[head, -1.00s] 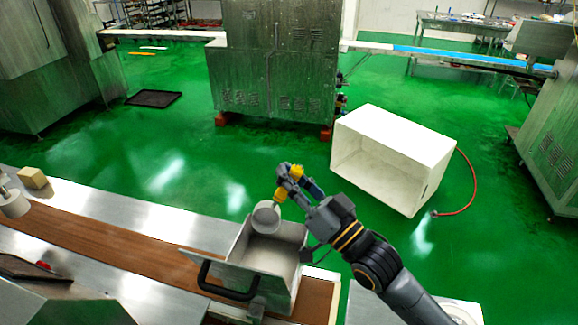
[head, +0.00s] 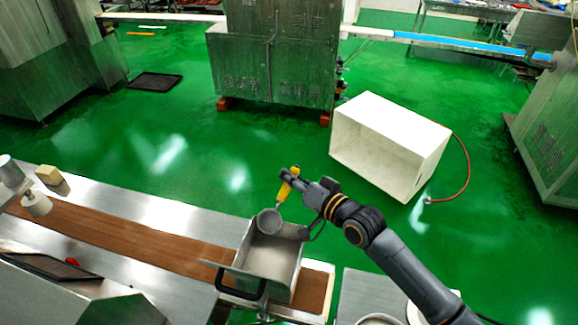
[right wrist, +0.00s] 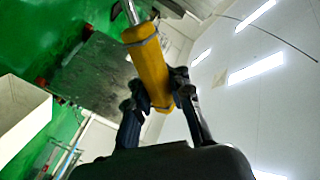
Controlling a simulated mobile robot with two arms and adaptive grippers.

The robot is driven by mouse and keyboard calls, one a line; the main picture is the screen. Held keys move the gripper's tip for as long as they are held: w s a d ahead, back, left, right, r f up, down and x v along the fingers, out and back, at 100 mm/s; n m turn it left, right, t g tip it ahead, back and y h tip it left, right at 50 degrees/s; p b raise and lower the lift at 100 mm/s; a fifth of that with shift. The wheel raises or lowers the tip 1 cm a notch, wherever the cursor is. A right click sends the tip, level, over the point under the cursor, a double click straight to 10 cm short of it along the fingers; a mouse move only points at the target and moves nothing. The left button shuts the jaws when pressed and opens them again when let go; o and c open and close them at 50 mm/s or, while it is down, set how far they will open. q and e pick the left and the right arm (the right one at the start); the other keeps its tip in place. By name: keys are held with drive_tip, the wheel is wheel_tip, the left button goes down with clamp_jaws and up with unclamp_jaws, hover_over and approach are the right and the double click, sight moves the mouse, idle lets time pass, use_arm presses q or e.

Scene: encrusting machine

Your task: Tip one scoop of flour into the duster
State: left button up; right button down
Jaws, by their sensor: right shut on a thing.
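My right gripper (head: 290,178) is shut on the yellow handle of the scoop (head: 269,221). The right wrist view also shows my right gripper (right wrist: 158,98) with its fingers around the yellow handle (right wrist: 148,62). The scoop's round metal bowl is over the back left part of the duster (head: 268,262), an open metal hopper with a black handle on its front. The duster stands over the brown conveyor belt. Its inside looks pale grey; I cannot tell how much flour is in it or in the scoop. My left gripper is not in view.
The brown belt (head: 120,238) runs along the steel table, with a beige block (head: 48,174) at the left. A white crate (head: 390,140) lies on its side on the green floor. A steel machine (head: 270,60) stands behind.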

drive_tip(key=shift+w+r+m+g+h+p, duration=0.25)
drive_tip(key=shift+w+m+g+p, duration=0.2)
drive_tip(key=shift+g+p, duration=0.3)
drive_tip(key=shift+w+r+m+g+h+p, duration=0.1)
drive_tip(key=shift+w+m+g+h+p, duration=0.1)
drive_tip(key=shift+w+m+g+p, duration=0.5)
drive_tip(key=shift+w+r+m+g+h+p, duration=0.2)
drive_tip(key=shift+g+p, duration=0.35)
drive_tip(key=shift+p, duration=0.45)
